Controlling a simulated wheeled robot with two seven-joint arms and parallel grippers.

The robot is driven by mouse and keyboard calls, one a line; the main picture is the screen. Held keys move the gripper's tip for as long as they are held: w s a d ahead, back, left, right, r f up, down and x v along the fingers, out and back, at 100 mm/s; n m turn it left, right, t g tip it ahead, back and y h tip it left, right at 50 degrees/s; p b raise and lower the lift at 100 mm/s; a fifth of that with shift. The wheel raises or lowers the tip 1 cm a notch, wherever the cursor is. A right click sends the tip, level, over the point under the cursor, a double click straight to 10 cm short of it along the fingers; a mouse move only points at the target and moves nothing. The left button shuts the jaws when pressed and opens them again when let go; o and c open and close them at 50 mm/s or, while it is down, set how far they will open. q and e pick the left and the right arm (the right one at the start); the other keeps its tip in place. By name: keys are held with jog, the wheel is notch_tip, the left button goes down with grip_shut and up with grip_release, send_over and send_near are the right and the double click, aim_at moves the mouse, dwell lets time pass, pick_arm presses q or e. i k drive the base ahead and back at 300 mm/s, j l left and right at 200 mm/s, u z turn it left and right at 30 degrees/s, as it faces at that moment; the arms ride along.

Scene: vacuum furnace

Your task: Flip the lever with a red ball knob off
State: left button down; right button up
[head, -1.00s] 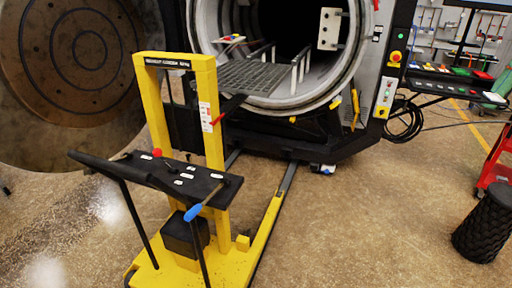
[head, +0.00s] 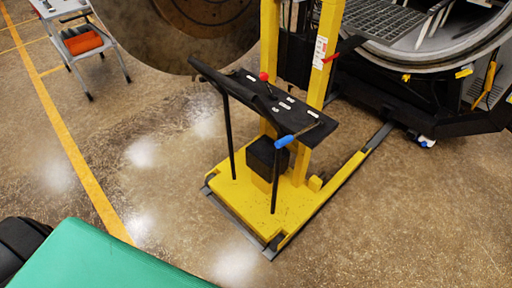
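The lever with a red ball knob (head: 264,76) stands up from the black control panel (head: 240,92) of a yellow lift cart (head: 262,205). A second lever with a blue handle (head: 284,141) sticks out from the near right side of the panel. The red knob's lever looks short and roughly upright; its exact setting is too small to tell. Neither of my grippers is in the head view.
The furnace chamber (head: 440,57) with its grate (head: 385,22) is at the upper right, its round door (head: 190,35) at the top. A green surface (head: 105,262) fills the lower left. Floor around the cart is clear.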

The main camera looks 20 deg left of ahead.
aim_at(264, 76)
jog(key=u, duration=0.8)
jog(key=l+u, duration=0.35)
jog(key=l, duration=0.25)
jog(key=l+u, duration=0.35)
jog(key=l, duration=0.3)
